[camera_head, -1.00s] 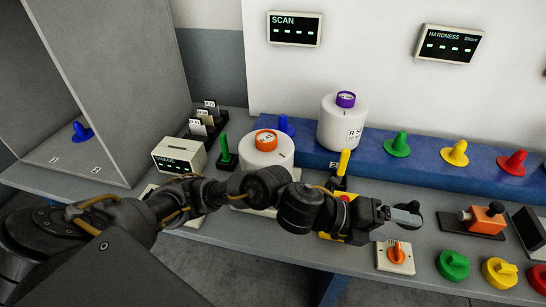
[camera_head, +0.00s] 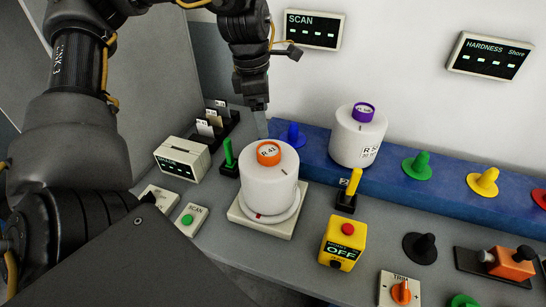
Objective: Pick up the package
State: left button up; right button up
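A white yarn package (camera_head: 270,190) with an orange-ringed core labelled R 42 stands upright on a pale square plate (camera_head: 240,216). A second white package (camera_head: 349,143) with a purple core stands behind it to the right, on the blue ledge. My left gripper (camera_head: 262,128) points down from above, with its tip just behind the orange-cored package. My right gripper is not in view.
A green-handled lever (camera_head: 229,158) and a SHADE box (camera_head: 182,157) stand left of the package. A yellow-handled lever (camera_head: 348,190) and a yellow OFF box (camera_head: 343,243) stand to its right. Coloured pegs line the blue ledge (camera_head: 395,184). A SCAN display (camera_head: 314,30) hangs behind.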

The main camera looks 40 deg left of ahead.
pick_arm(q)
send_over(268, 149)
jog(key=f, duration=0.5)
jog(key=shift+s+a, duration=0.25)
jog(key=shift+a, duration=0.15)
jog(key=shift+d+f, duration=0.15)
jog(key=shift+f, duration=0.2)
jog(key=shift+w+d+f, duration=0.1)
jog(key=shift+w+f, duration=0.05)
jog(key=shift+f, duration=1)
jog(key=shift+w+d+f, duration=0.1)
jog(key=shift+f, duration=1.05)
jog(key=shift+r, duration=0.1)
grip_shut()
